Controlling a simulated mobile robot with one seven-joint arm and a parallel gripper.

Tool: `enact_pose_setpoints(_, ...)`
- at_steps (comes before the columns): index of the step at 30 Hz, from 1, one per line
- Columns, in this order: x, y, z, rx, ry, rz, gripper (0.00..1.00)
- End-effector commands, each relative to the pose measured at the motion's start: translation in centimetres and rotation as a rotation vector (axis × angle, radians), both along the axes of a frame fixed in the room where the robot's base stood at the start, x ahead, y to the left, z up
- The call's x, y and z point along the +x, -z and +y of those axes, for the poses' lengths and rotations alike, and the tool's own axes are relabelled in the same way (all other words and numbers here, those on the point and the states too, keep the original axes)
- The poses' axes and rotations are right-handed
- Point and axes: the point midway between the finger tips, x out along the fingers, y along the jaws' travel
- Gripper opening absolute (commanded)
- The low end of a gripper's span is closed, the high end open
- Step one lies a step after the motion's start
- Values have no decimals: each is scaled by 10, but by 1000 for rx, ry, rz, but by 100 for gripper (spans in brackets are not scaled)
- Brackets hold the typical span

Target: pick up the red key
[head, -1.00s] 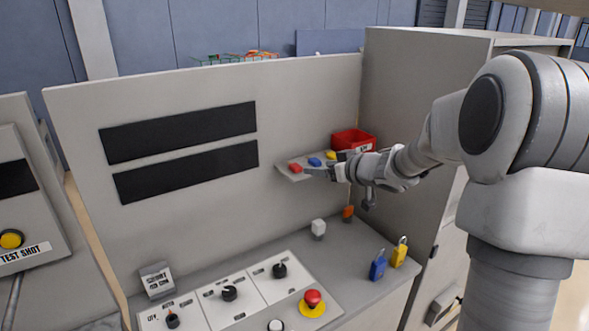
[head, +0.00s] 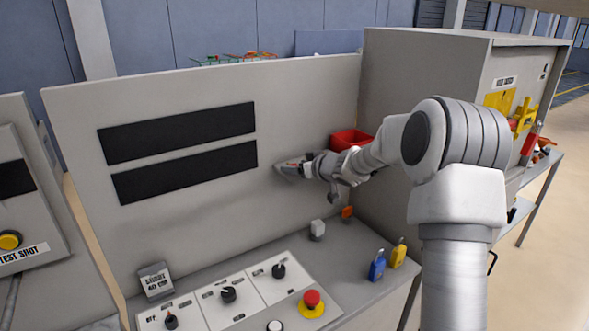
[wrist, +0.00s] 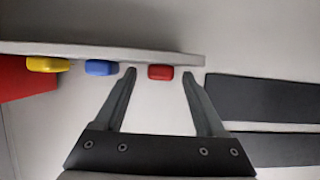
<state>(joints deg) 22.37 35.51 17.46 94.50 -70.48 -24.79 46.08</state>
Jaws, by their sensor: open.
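The red key (wrist: 161,72) sits at the end of a small shelf (wrist: 183,58), with the blue key (wrist: 100,68) and the yellow key (wrist: 48,64) in a row beside it. My gripper (wrist: 159,75) is open, and in the wrist view its fingertips are on either side of the red key. Contact with the key cannot be made out. In the head view my gripper (head: 296,167) is at the shelf on the panel and hides most of it and the keys.
A red bin (head: 350,139) stands beside the shelf, against the grey cabinet (head: 430,75). Below are a blue padlock (head: 377,267), a yellow padlock (head: 398,254) and a red emergency button (head: 312,298). Dark panel strips (wrist: 260,98) lie right of the shelf in the wrist view.

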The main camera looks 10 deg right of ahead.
Motion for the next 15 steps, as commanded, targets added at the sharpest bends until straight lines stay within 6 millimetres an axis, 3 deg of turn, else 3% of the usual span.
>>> enact_pose_setpoints(6,0,0,0,0,0,0,71)
enact_pose_setpoints(15,0,0,0,0,0,0,17)
